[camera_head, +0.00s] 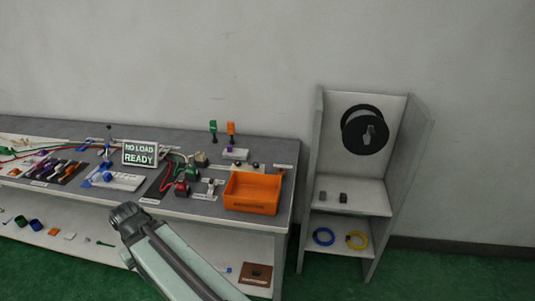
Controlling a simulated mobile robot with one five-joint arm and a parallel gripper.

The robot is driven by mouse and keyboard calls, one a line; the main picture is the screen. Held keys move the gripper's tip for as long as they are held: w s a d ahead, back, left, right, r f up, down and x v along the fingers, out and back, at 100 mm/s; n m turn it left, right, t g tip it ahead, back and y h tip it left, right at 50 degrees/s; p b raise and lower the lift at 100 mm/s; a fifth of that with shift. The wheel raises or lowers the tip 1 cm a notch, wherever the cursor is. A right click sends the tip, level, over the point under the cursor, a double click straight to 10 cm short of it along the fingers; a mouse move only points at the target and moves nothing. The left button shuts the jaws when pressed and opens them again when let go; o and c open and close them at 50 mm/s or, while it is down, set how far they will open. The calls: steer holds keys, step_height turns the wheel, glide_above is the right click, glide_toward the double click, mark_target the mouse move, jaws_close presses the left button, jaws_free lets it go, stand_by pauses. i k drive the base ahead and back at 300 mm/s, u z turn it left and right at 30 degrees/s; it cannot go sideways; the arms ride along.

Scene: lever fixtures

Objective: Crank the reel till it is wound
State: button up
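A black round reel (350,130) is mounted on the upright back panel of the grey shelf unit at the right. A small grey piece (368,135) shows at its middle; I cannot tell whether it is the crank handle. No wound cord can be made out. My gripper (127,213) is at the end of my pale arm, low at the left, in front of the workbench. It is well apart from the reel. Its fingers are too small and dark to show whether they are open or shut.
The workbench (290,180) holds an orange bin (251,194), a "NO LOAD READY" display (140,154) and several lever fixtures. The shelf unit (312,170) holds small dark blocks and a blue (316,238) and a yellow coil (349,242). Green floor in front of it is clear.

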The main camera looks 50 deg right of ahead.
mark_target(363, 128)
steer(key=z, duration=0.95)
steer(key=k, duration=1.2)
steer(key=u, duration=0.15)
steer(key=i, duration=1)
steer(key=u, duration=0.05)
